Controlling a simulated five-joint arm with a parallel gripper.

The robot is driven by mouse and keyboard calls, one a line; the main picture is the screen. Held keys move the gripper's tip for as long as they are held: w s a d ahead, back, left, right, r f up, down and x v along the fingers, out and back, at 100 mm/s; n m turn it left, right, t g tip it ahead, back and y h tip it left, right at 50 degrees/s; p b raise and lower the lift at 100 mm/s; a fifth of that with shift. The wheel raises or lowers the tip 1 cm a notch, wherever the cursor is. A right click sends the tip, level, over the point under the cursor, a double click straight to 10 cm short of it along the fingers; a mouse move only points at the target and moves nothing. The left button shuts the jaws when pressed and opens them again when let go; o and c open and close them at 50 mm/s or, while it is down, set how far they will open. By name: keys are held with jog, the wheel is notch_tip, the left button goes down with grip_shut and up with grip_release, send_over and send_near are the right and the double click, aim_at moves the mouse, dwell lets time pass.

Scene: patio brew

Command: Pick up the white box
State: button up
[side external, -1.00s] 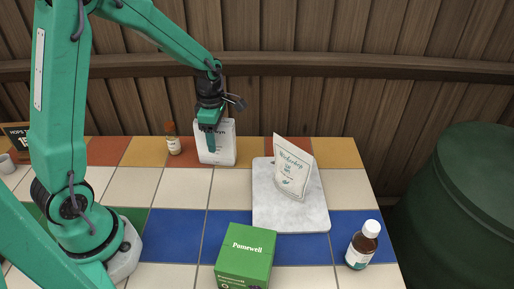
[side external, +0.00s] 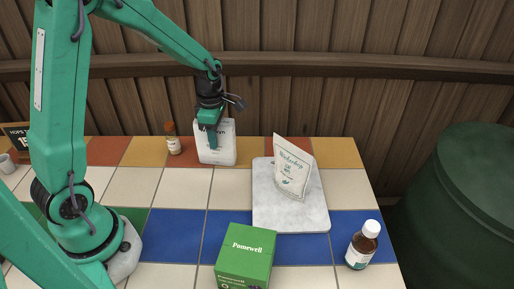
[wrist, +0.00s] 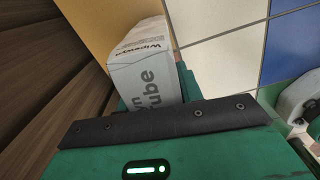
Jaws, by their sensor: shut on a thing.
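The white box (side external: 225,154) stands upright on the tiles at the back of the table, near the wooden wall. My gripper (side external: 212,141) is at the box from above, with one green finger in front of its face. The gripper is shut on the box. In the wrist view the white box (wrist: 146,62) shows dark and grey lettering, and its lower part is hidden behind my gripper's green body. The far finger is hidden in the side view.
A small brown bottle (side external: 173,139) stands just left of the box. A marble board (side external: 262,207) bearing a white pouch (side external: 292,168) lies to the right. A green box (side external: 246,257) and a white-capped bottle (side external: 363,246) stand nearer. Pale tiles in front of the white box are clear.

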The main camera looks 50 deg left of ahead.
jog(key=shift+r, duration=0.1)
notch_tip(320, 180, up, 4)
jog(key=shift+d+r, duration=0.15)
jog(key=s+d+r, duration=0.4)
jog(key=d+r, duration=0.2)
jog(key=d, duration=0.4)
jog(key=shift+s+d+r, duration=0.15)
jog(key=shift+d+r, duration=0.1)
jog(key=shift+d, duration=0.05)
jog(key=shift+d, duration=0.1)
